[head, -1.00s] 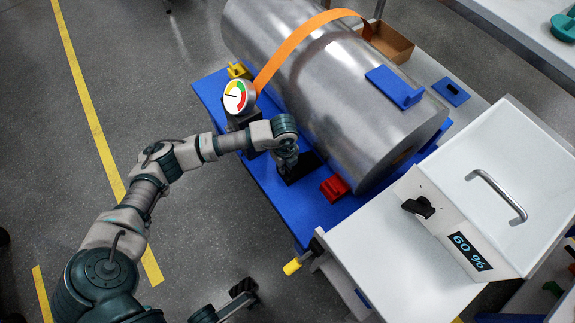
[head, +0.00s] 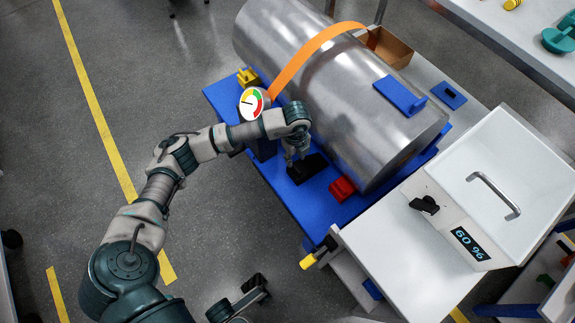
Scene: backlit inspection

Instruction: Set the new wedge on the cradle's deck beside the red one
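A black wedge (head: 309,168) is on the blue deck of the cradle (head: 262,177), left of the red wedge (head: 342,188). A narrow gap lies between the two. My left gripper (head: 292,164) is over the black wedge's left end, pointing down, with its fingers apart. It partly hides that end, and I cannot tell whether it touches the wedge. The red wedge sits against the near side of the large metal cylinder (head: 335,85).
A dial gauge (head: 254,103) and a yellow block (head: 247,77) stand by my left forearm. An orange strap (head: 300,62) crosses the cylinder. A white box reading 60 % (head: 510,155) stands at the right. The deck's near left strip is bare.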

